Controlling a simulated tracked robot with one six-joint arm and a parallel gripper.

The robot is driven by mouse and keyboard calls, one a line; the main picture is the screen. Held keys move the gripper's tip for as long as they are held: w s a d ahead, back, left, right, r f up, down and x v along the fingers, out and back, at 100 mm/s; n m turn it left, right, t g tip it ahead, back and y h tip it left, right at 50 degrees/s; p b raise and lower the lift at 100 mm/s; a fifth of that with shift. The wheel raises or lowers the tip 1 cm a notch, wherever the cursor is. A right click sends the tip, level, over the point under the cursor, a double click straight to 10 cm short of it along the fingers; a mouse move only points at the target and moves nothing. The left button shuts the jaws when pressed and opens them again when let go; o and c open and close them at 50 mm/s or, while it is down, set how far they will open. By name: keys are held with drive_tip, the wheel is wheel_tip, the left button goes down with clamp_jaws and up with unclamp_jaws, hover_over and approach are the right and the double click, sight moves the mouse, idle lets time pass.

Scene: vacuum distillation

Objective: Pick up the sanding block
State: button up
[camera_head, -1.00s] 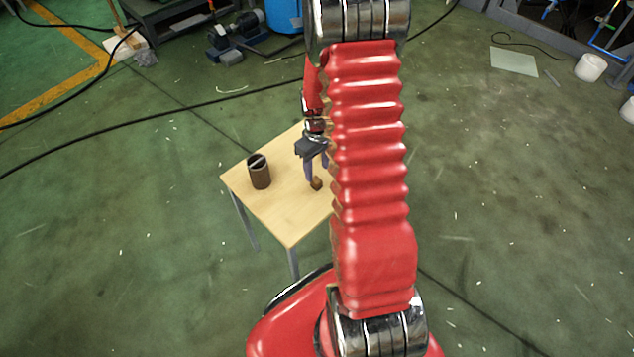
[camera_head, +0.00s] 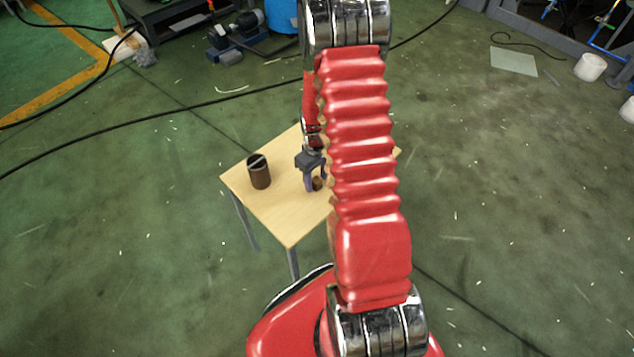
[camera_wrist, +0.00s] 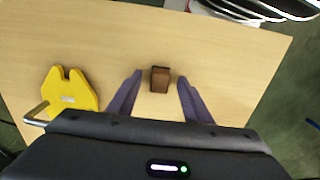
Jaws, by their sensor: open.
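The sanding block is a small brown block (camera_wrist: 160,79) on the wooden table in the wrist view. It also shows in the head view (camera_head: 318,184), beside my fingers and partly hidden. My gripper (camera_head: 314,188) is low over the table. In the wrist view my gripper (camera_wrist: 158,85) is open, with one purple finger on each side of the block and a gap on both sides. The block is not held. I cannot tell the exact height of the fingertips over the table.
The small wooden table (camera_head: 265,210) carries a dark brown cylindrical container (camera_head: 259,172) left of my gripper. A yellow notched object (camera_wrist: 68,93) lies left of my fingers in the wrist view. My red arm hides the table's right part in the head view.

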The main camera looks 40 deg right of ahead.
sight(316, 179)
drive_tip(key=shift+f, duration=0.5)
clamp_jaws()
idle(0.5)
drive_tip(key=shift+r, duration=0.1)
drive_tip(key=shift+r, duration=4.95)
drive_tip(key=c, duration=0.6)
unclamp_jaws()
drive_tip(key=shift+c, duration=0.2)
drive_tip(key=shift+w, duration=0.1)
drive_tip(key=c, duration=0.4)
